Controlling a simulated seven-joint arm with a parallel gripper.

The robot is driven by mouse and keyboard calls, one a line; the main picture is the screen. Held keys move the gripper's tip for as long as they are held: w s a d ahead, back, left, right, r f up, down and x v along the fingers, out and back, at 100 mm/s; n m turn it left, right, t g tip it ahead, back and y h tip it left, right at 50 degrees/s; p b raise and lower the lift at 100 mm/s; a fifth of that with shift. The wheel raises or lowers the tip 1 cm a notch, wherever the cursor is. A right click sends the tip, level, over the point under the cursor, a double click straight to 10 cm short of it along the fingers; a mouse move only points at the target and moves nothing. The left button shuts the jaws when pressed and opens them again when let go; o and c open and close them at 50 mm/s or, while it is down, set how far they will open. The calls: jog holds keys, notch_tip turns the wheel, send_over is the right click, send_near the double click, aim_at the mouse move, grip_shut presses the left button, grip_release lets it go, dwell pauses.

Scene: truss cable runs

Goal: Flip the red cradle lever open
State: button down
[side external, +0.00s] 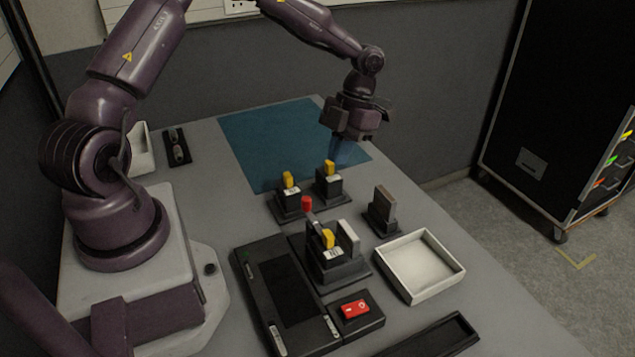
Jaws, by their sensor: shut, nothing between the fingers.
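The cradle also carries a yellow-topped part (328,239) and a light grey block (348,239). My gripper (337,158) is above the blue mat, behind and to the right of the lever and apart from it. Its fingers point down and are shut with nothing held. The fingertips are small and dim, close behind a yellow-topped block. The lever's lower end is partly hidden by the cradle.
Two yellow-topped blocks (289,198) (328,183) stand behind the cradle. The blue mat (270,137) is mostly clear.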

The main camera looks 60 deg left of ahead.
jog(key=s+d+f, duration=0.1)
jog(key=s+f, duration=0.3)
jog(key=s, duration=0.1)
jog(key=shift+s+d+f, duration=0.2)
jog(key=shift+d, duration=0.2)
jog(key=shift+s+a+n+h, duration=0.25)
jog(key=shift+s+n+h, duration=0.2)
jog(key=shift+n, duration=0.75)
jog(key=shift+s+d+n+t+h, duration=0.25)
jog(key=shift+s+n, duration=0.35)
jog(key=shift+s, duration=0.35)
jog(key=shift+s+d+n+t+h, duration=0.1)
jog(key=shift+s+d+n+t, duration=0.1)
jog(key=shift+s+n, duration=0.55)
jog(key=shift+s+d+n+t+h, duration=0.2)
jog(key=shift+s+n, duration=0.25)
jog(key=shift+s, duration=0.65)
